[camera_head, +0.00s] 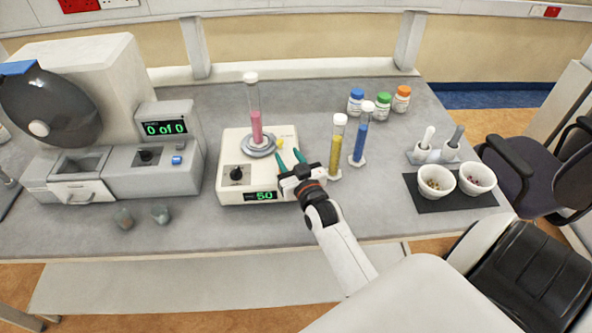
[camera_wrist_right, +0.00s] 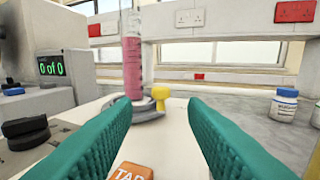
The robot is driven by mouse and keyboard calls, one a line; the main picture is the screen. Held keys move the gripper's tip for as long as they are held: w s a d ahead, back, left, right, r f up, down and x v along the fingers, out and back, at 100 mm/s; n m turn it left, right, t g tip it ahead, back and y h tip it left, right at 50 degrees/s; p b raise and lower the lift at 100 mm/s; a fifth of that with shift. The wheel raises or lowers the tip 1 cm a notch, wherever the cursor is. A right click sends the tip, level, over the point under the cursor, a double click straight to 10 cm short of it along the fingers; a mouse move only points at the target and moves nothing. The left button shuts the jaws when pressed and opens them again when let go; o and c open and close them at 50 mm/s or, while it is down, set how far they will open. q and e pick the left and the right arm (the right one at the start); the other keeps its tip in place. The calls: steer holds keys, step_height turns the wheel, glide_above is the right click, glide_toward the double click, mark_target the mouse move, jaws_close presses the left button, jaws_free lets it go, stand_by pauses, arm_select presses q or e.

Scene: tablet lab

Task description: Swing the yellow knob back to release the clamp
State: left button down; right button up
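The yellow knob (camera_head: 280,143) sits on the right side of the grey round clamp base (camera_head: 259,147), on top of the white tapping device (camera_head: 231,158). A tall clear cylinder with pink contents (camera_head: 256,125) stands upright in the clamp. My right gripper (camera_head: 289,160) is open and empty over the device, its green fingers pointing at the knob and short of it. In the right wrist view the yellow knob (camera_wrist_right: 160,97) shows between and beyond the two green fingers (camera_wrist_right: 160,112), with the pink cylinder (camera_wrist_right: 132,60) just left of it. My left gripper is not in view.
Yellow (camera_head: 336,148) and blue (camera_head: 361,140) cylinders stand close right of my right gripper. Several capped bottles (camera_head: 383,108) are behind them. A machine (camera_head: 150,160) showing "0 of 0" stands left. Bowls (camera_head: 436,181) on a dark mat are right.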

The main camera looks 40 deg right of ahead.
steer(key=v, duration=0.5)
steer(key=shift+b, duration=0.4)
